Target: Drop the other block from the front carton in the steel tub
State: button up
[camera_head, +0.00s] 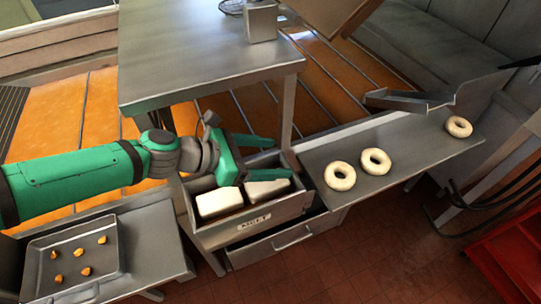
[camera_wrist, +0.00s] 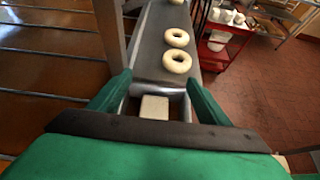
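The steel tub (camera_head: 281,215), with a small label on its front, holds two pale blocks, a left block (camera_head: 219,201) and a right block (camera_head: 266,190). My gripper (camera_head: 279,158) is over the tub with its two green fingers spread apart and nothing between the tips. In the wrist view, my gripper (camera_wrist: 160,78) is open, and one pale block (camera_wrist: 154,107) shows below, between the fingers and apart from them. The rest of the tub's inside is partly hidden by my gripper. I cannot make out a front carton for certain.
A steel shelf (camera_head: 400,150) with ring doughnuts (camera_head: 340,176) adjoins the tub on the right. A steel table (camera_head: 200,50) stands behind. A tray (camera_head: 70,240) with several small orange pieces is at lower left. A red cart (camera_wrist: 222,45) stands farther off.

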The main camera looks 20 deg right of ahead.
jog(key=v, duration=1)
jog(key=shift+a, duration=0.4)
jog(key=shift+r, duration=0.15)
jog(key=shift+s, duration=0.1)
dwell(0.4)
